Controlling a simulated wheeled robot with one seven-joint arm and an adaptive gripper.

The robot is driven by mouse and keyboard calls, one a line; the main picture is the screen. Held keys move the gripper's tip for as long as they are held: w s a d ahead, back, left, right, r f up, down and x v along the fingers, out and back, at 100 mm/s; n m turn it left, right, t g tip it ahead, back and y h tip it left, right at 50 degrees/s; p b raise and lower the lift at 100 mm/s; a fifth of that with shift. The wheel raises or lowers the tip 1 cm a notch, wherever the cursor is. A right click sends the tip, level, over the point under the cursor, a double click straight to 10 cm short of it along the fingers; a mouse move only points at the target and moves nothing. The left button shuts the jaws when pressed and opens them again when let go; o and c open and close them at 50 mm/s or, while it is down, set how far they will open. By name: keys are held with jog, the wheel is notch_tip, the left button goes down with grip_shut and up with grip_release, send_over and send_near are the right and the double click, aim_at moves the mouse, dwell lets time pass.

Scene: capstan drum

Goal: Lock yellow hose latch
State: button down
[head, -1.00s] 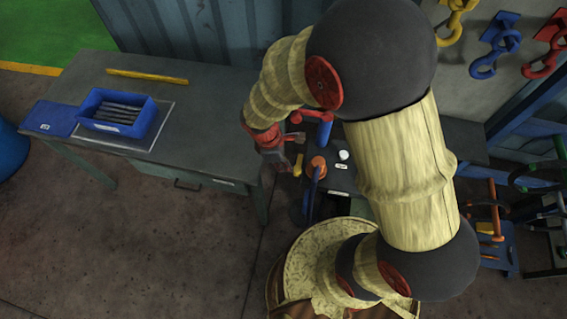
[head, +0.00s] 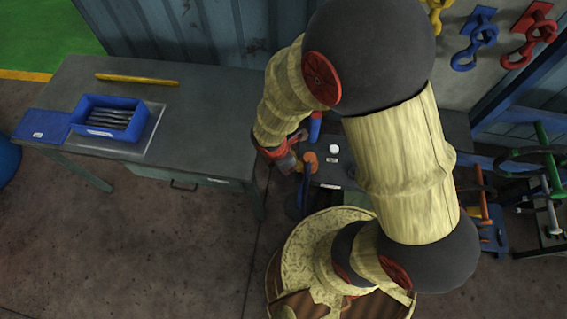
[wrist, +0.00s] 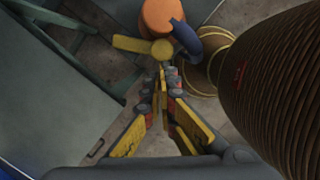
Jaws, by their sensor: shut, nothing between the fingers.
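The yellow latch (wrist: 140,46) shows in the wrist view as a flat lever crossing in front of an orange round part (wrist: 163,15). A dark blue curved piece (wrist: 187,40) adjoins them on the right. My gripper (wrist: 164,72) is shut and empty, its fingertips just below the latch's right end in the picture; I cannot tell whether they touch. In the head view my gripper (head: 290,164) is beside the orange part (head: 309,160), and mostly hides the latch.
A large brown ribbed cylinder (wrist: 285,85) fills the right of the wrist view. A grey workbench (head: 210,110) stands at left with a blue tray of rods (head: 95,131) and a yellow bar (head: 137,80). Coloured hooks (head: 475,45) hang on the wall at right. Floor in front is open.

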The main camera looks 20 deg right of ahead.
jog(key=shift+s+d, duration=0.2)
jog(key=shift+d, duration=0.2)
dwell(0.4)
jog(key=s+a+r+p, duration=0.1)
jog(key=a+r+p, duration=0.2)
jog(key=a+r, duration=0.3)
notch_tip(320, 180, up, 4)
jog(key=shift+s+r, duration=0.15)
jog(key=shift+s, duration=0.15)
dwell(0.6)
